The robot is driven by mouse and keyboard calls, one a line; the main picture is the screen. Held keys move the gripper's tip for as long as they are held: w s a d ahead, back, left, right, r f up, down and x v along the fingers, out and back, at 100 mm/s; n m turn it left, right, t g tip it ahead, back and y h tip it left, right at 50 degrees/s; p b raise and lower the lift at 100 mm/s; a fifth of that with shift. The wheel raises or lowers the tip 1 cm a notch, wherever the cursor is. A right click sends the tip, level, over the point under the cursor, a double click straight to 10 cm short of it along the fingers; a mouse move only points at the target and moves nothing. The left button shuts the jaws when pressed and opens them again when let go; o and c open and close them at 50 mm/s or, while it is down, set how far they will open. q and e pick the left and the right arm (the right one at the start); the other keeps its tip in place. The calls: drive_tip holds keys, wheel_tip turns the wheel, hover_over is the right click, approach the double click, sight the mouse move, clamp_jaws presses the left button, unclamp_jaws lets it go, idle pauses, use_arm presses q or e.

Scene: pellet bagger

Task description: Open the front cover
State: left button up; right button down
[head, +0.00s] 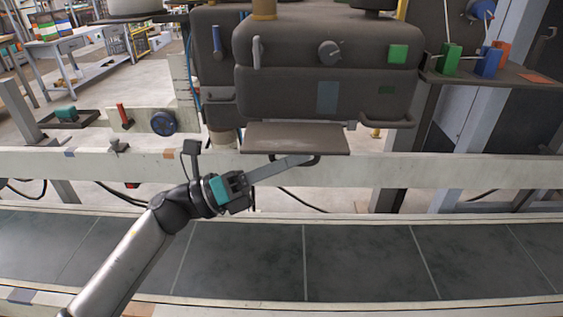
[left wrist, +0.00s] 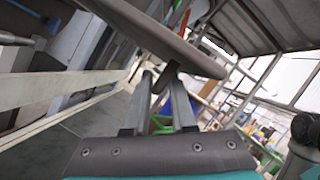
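The front cover (head: 296,138) is a brownish-grey plate under the dark bagger housing (head: 330,92). It slopes outward, its near edge away from the machine. A dark handle (head: 309,161) sits under its near edge. My left gripper (head: 308,160) reaches it from the lower left, its long grey fingers at the handle. In the left wrist view, the cover (left wrist: 165,32) crosses the top and the handle (left wrist: 165,78) lies between the two fingertips. The fingers look closed on it, though the contact is partly hidden. My right gripper is not in view.
A pale rail (head: 430,174) runs across below the cover, and a dark conveyor belt (head: 360,262) lies in front. A shelf (head: 490,72) with green, blue and orange blocks stands at the right. The belt is clear apart from my arm above it.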

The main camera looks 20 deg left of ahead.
use_arm(q)
drive_tip(key=shift+s, duration=0.1)
drive_tip(key=v, duration=1.5)
drive_tip(key=shift+a, duration=0.15)
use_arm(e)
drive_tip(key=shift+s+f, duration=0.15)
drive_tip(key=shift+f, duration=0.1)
